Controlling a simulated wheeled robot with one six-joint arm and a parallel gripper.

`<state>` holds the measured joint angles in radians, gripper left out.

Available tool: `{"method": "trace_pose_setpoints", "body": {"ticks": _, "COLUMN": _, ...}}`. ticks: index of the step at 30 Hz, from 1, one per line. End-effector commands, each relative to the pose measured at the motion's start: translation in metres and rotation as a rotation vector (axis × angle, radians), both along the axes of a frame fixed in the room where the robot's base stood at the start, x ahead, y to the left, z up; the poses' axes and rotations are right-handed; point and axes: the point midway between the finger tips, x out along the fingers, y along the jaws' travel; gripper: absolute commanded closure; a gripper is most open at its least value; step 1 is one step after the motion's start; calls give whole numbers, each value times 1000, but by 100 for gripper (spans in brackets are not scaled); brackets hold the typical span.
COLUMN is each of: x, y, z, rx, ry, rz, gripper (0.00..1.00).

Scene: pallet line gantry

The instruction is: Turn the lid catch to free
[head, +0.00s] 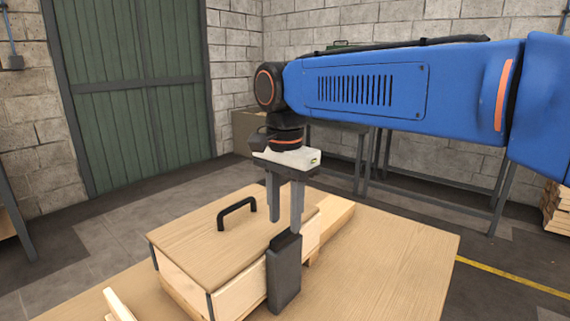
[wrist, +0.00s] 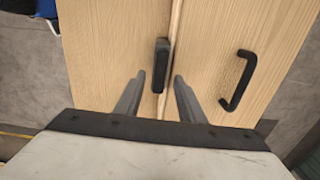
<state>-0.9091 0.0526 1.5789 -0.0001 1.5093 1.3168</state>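A wooden box with a flat lid (head: 205,232) stands on a wooden table. The lid has a black bar handle (head: 237,206), which also shows in the wrist view (wrist: 238,82). A dark grey upright block, which looks like the catch (head: 284,275), stands against the near side of the box at its edge. In the wrist view the catch (wrist: 161,62) lies along the seam beside the lid. My gripper (head: 285,226) points down just above the catch, its fingers apart. In the wrist view the fingertips (wrist: 159,78) are on either side of the catch's near end; contact cannot be told.
The wooden tabletop (head: 395,250) is clear to the right of the box. A wooden block (head: 337,212) sits at the box's far right, and a pale wooden piece (head: 118,304) at the near left. A metal-legged bench (head: 420,170) stands behind. A green door (head: 135,95) is at the back left.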

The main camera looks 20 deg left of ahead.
Motion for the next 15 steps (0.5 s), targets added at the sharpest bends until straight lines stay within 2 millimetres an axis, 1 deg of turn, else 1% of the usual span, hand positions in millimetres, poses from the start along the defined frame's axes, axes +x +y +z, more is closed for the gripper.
{"method": "trace_pose_setpoints", "body": {"ticks": 1, "x": 0, "y": 1, "z": 11, "rx": 1, "ry": -2, "rz": 0, "gripper": 64}}
{"method": "trace_pose_setpoints", "body": {"ticks": 3, "x": 0, "y": 0, "z": 25, "rx": 1, "ry": -2, "rz": 0, "gripper": 64}}
{"method": "trace_pose_setpoints", "body": {"ticks": 15, "x": 1, "y": 1, "z": 103, "rx": 2, "ry": -2, "rz": 0, "gripper": 64}}
